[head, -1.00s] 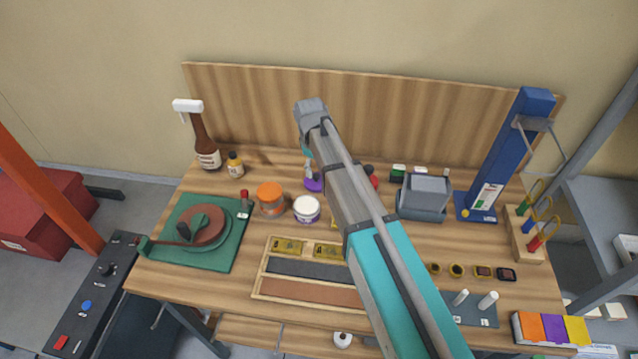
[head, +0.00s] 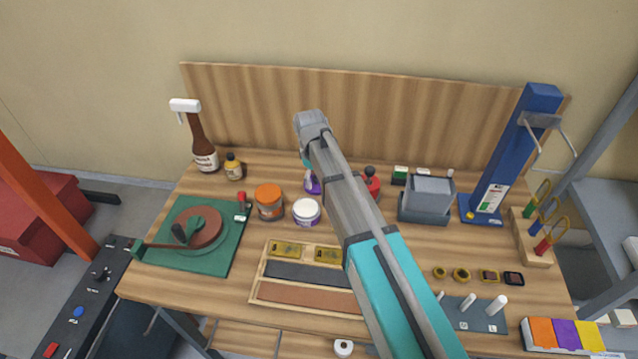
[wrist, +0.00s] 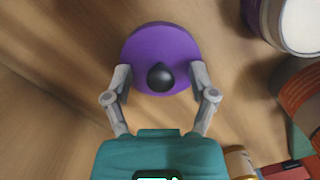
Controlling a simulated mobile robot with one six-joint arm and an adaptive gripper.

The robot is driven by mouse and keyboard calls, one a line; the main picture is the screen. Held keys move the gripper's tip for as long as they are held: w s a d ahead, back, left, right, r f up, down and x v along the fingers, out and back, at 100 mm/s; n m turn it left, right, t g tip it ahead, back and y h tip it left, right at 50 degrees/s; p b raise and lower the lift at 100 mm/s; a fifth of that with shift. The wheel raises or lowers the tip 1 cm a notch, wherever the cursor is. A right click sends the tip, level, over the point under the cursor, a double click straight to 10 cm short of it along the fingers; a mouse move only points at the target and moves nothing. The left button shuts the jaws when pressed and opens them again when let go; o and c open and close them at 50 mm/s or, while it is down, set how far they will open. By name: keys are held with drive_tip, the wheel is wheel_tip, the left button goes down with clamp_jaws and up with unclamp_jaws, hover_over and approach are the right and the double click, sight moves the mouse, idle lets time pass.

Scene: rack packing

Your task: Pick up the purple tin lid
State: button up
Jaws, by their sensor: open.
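The purple tin lid (wrist: 148,45) is a round purple disc with a black knob (wrist: 160,76) in the wrist view. In the head view a small part of the lid (head: 312,186) shows at the back of the table, left of my arm, which hides the rest. My gripper (wrist: 160,76) is open, its two fingers apart with the knob between them in the picture.
A white-topped tin (head: 306,212) and an orange-lidded jar (head: 269,202) stand close to the lid. A red-knobbed item (head: 371,183) is just right of my arm. A wooden backboard (head: 250,110) rises behind. A wooden tray (head: 256,290) lies in front.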

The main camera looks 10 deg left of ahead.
clamp_jaws()
idle(0.3)
drive_tip(key=shift+r, duration=0.15)
drive_tip(key=shift+r+p, duration=0.95)
drive_tip(key=shift+p, duration=0.2)
drive_tip(key=s+a+r+p, duration=0.2)
drive_tip(key=s+r+p, duration=0.8)
drive_tip(key=s, duration=0.3)
drive_tip(key=shift+s+a+r+p, duration=0.25)
drive_tip(key=shift+s+r+p, duration=0.1)
drive_tip(key=shift+s+r, duration=0.05)
